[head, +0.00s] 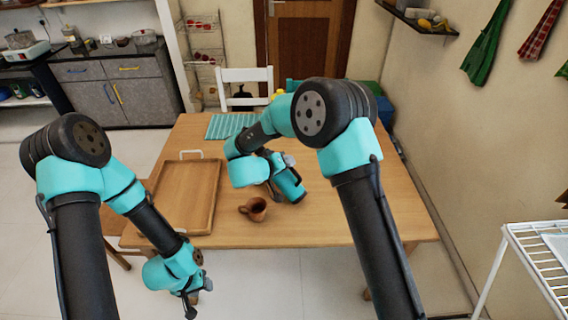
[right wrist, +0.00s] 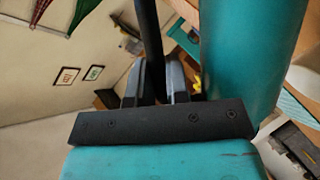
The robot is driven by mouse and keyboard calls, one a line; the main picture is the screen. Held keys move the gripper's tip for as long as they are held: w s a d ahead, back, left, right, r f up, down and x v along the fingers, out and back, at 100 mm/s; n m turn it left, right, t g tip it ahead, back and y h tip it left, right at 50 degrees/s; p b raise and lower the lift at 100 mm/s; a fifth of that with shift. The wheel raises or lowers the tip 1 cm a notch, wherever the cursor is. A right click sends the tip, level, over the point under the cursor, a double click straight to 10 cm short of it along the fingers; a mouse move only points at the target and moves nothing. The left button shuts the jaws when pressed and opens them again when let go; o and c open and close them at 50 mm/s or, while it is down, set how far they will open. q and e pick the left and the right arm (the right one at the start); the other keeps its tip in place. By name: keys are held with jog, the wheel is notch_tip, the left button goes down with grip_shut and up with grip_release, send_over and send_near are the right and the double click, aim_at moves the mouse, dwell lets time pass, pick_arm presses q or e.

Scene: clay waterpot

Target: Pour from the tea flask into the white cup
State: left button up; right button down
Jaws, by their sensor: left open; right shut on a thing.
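The tea flask (head: 289,184) is a teal cylinder with black parts, tilted over the middle of the table in the head view. It fills the upper right of the right wrist view (right wrist: 254,50), with its black handle (right wrist: 149,38) between the fingers. My right gripper (right wrist: 155,85) is shut on this handle. A brown clay pot (head: 254,209) with a side handle sits on the table just left of and nearer than the flask. I cannot make out a white cup. My left gripper (head: 193,296) is open and empty, near the table's front left edge.
A wooden tray (head: 212,212) lies on the left of the wooden table (head: 340,222). A teal striped mat (head: 228,124) lies at the back, before a white chair (head: 245,76). The table's right side is clear. A white wire rack (head: 540,262) stands at the right.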

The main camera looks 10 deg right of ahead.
jog(key=shift+w+a+f+n+g+h, duration=0.3)
jog(key=shift+w+a+f+n+h, duration=0.1)
jog(key=shift+a+f+n+h, duration=0.15)
dwell(4.8)
jog(key=shift+d+r, duration=0.15)
jog(key=shift+r, duration=0.1)
dwell(0.7)
